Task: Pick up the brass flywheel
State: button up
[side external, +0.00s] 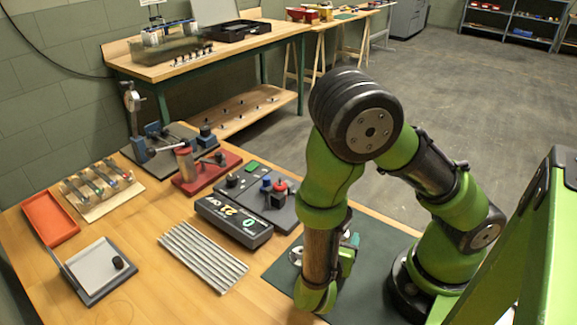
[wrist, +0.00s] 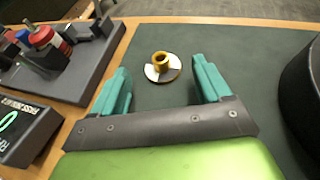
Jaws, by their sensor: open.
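The brass flywheel (wrist: 161,64) shows in the wrist view as a small golden hub on a round disc that is part pale, part dark. It lies flat on the dark green mat (wrist: 240,45). My gripper (wrist: 160,75) has two teal fingers spread wide and empty. The flywheel appears in the gap between the fingers, a little beyond their tips, with no visible contact. In the side external view my arm hides most of the gripper, and a teal part (side external: 351,242) shows beside the forearm. A pale shape left of the forearm may be the flywheel, but I cannot tell.
A grey tray with red and blue parts (side external: 268,192) and a dark box with a green display (side external: 234,221) stand left of the mat. Metal rods (side external: 203,255) lie further left. The mat around the flywheel looks clear. A dark round object (wrist: 303,85) is at the right.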

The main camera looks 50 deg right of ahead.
jog(key=x, duration=0.3)
jog(key=shift+d, duration=0.1)
jog(key=shift+c, duration=0.2)
jog(key=c, duration=1.1)
jog(key=shift+c, duration=0.2)
